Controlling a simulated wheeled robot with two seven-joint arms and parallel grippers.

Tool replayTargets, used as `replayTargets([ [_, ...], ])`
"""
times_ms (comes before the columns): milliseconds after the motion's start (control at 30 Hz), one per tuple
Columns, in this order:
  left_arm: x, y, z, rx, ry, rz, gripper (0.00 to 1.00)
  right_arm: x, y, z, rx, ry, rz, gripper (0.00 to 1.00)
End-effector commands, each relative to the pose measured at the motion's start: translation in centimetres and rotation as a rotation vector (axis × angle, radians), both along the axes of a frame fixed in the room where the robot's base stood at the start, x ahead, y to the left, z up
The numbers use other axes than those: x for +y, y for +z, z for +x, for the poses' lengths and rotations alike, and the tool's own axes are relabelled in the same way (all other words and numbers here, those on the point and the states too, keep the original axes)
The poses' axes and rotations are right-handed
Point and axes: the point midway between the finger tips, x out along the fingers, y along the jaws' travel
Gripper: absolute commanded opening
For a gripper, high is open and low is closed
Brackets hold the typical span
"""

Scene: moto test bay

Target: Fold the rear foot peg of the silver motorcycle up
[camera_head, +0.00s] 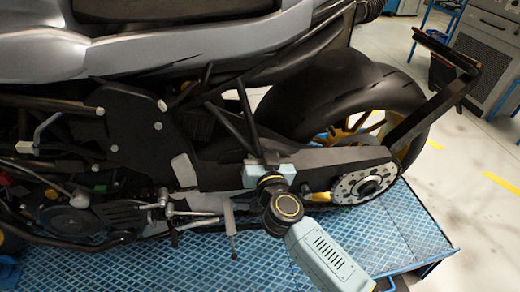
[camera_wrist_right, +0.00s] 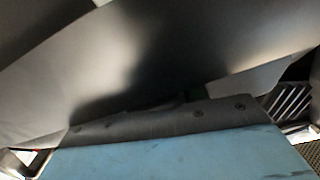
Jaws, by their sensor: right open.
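The silver motorcycle (camera_head: 180,45) stands side-on with its rear wheel to the right. Two dark struts (camera_head: 243,112) run down from under its tail and meet behind my right gripper (camera_head: 268,168). I cannot make out the rear foot peg clearly; it may be hidden behind the gripper at the struts' lower end. My right gripper is against or just in front of the swingarm area; contact cannot be told. In the right wrist view its fingers (camera_wrist_right: 155,148) show wide apart at both edges, with dark motorcycle bodywork (camera_wrist_right: 150,60) close in front. My left gripper is not in view.
The motorcycle stands on a blue tread-plate platform (camera_head: 410,235). A grey cabinet (camera_head: 490,50) stands behind.

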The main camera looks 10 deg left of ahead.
Motion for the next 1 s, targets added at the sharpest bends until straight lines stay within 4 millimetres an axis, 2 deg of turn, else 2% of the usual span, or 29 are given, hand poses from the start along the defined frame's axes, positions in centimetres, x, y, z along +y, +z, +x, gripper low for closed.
replayTargets([
  [167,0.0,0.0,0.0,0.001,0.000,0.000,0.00,0.0,0.0,0.0,0.000,0.000,0.000,0.43],
  [500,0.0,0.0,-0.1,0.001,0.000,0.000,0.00,0.0,0.0,0.0,0.000,0.000,0.000,0.00],
  [800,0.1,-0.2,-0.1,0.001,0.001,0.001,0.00,0.0,-0.1,-0.1,-0.005,0.000,0.002,0.00],
  [1000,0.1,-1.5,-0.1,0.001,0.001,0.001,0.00,0.0,-0.1,-0.1,-0.050,0.001,0.014,0.00],
])
